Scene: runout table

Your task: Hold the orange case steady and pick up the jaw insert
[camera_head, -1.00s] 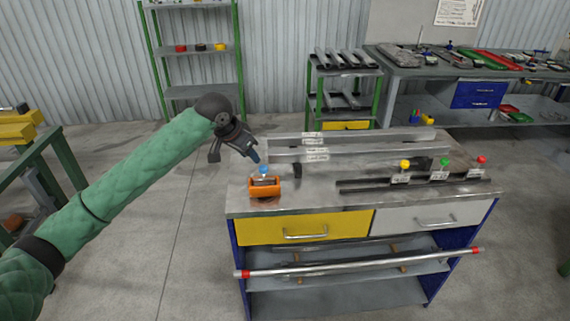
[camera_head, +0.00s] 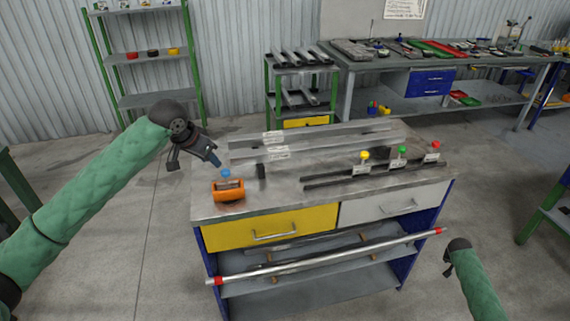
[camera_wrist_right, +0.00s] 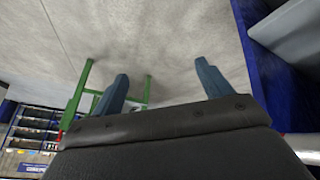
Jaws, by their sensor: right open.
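The small orange case (camera_head: 229,195) sits upright at the near left corner of the worktable top (camera_head: 300,187). Something greyish shows in its opening, too small to tell whether it is the jaw insert. My right gripper (camera_head: 449,265) is low beside the right end of the table, away from the case. In the right wrist view its two blue fingers are spread and empty (camera_wrist_right: 161,85).
A blue knob (camera_head: 226,173) and a dark upright block (camera_head: 261,171) stand behind the case. Rails with yellow (camera_head: 365,155), green (camera_head: 402,150) and red (camera_head: 436,144) knobs lie to the right. A silver bar (camera_head: 330,258) runs along the table's front below the drawers.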

